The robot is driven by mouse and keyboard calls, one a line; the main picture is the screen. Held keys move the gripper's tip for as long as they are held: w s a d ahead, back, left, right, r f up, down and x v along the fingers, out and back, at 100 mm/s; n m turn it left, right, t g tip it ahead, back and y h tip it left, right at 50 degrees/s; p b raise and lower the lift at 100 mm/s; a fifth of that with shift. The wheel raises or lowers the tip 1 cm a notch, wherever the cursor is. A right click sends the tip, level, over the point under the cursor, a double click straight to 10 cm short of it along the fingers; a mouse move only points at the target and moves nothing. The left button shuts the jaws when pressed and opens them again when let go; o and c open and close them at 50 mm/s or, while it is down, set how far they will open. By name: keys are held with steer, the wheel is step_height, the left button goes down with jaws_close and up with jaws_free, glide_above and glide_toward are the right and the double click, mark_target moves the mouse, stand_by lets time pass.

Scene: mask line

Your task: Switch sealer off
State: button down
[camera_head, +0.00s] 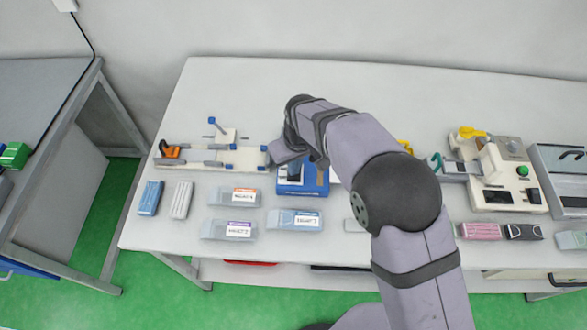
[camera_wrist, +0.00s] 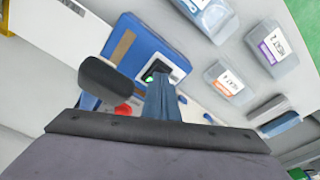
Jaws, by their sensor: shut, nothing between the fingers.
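A blue box-shaped machine (camera_head: 316,183), apparently the sealer, stands on the table near the middle, partly hidden by my arm. In the wrist view the blue machine (camera_wrist: 150,45) has a tan strip and a small black switch panel (camera_wrist: 171,68) with a green light (camera_wrist: 150,78) beside my gripper. My gripper (camera_wrist: 160,84) is shut and empty, its fingertips at the panel. I cannot tell whether they touch the switch. In the head view my gripper (camera_head: 294,176) is over the left part of the machine. A red part (camera_wrist: 123,110) shows beside the fingers.
Clear bins with labels (camera_head: 240,196) stand in front of the blue machine. A fixture with an orange part (camera_head: 171,150) is to the left. A white machine with a green button (camera_head: 510,190) and a grey unit (camera_head: 565,175) stand to the right. The table's back strip is clear.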

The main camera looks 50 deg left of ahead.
steer(key=shift+f, duration=0.5)
steer(key=shift+r, duration=0.1)
step_height(320, 180, up, 7)
steer(key=p, duration=0.4)
stand_by(0.8)
